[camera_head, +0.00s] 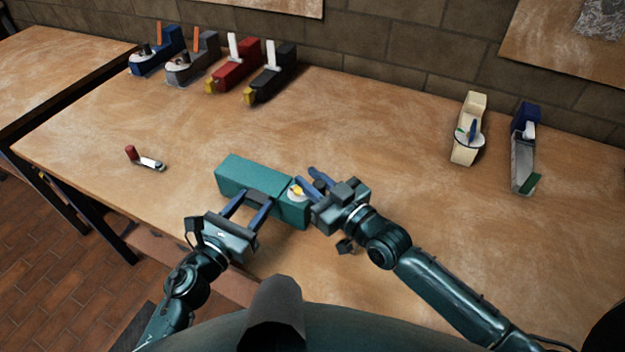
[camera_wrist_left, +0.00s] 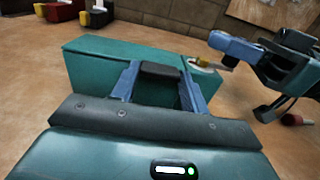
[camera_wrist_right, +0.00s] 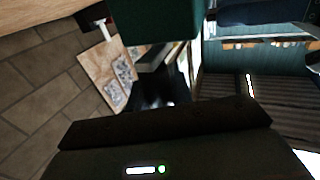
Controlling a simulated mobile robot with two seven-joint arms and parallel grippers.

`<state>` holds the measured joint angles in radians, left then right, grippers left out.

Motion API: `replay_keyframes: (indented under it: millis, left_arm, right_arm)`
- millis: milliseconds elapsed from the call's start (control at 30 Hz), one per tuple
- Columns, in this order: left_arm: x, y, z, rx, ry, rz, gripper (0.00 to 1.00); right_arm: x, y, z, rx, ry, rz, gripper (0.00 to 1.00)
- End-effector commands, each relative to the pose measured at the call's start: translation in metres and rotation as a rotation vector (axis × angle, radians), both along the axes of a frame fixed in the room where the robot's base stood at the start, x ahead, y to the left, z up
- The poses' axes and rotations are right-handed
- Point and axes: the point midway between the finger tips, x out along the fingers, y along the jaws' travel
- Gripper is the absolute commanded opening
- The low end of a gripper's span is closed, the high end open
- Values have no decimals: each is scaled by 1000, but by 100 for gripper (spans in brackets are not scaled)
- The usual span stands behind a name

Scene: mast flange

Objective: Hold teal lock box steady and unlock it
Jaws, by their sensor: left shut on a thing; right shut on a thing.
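The teal lock box (camera_head: 240,176) lies on the table in front of me, and also fills the middle of the left wrist view (camera_wrist_left: 95,62). My left gripper (camera_head: 253,200) has its blue fingers on either side of a dark block (camera_wrist_left: 160,68) at the box's near side and is shut on the box. A pale round lock plate (camera_head: 296,195) with a yellow key (camera_head: 298,189) sits at the box's right end. My right gripper (camera_head: 310,183) is at that key, shut on it; its fingertips partly hide it. The right wrist view is dark and does not show the hold clearly.
A red-handled tool (camera_head: 145,159) lies at left. Blue, grey, red (camera_head: 235,68) and black boxes stand at the back left. A cream box (camera_head: 469,130) and a grey-blue one (camera_head: 525,150) stand at right. A small red object (camera_wrist_left: 291,119) shows beside my right gripper.

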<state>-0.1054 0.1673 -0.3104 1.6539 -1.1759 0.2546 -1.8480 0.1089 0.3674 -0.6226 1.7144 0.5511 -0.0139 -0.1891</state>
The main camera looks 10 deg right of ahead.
Motion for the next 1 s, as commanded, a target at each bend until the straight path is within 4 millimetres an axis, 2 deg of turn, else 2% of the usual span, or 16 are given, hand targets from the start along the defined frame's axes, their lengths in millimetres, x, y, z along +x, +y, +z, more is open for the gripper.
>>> replay_keyframes:
  millis: [67,100,367,700,867,1000]
  left_arm:
    - [0,0,0,1,1,-1,11]
    - [0,0,0,1,1,-1,11]
    - [0,0,0,1,1,-1,11]
    - [0,0,0,1,1,-1,11]
    - [0,0,0,1,1,-1,11]
    - [0,0,0,0,1,-1,11]
  right_arm:
    - [0,0,0,0,0,-1,0]
    - [0,0,0,0,0,-1,22]
    - [0,0,0,0,0,-2,44]
    - [-5,-5,-1,-2,1,-2,44]
    - [-28,-20,-2,-5,3,-1,44]
    - [-53,-39,-1,-5,3,0,44]
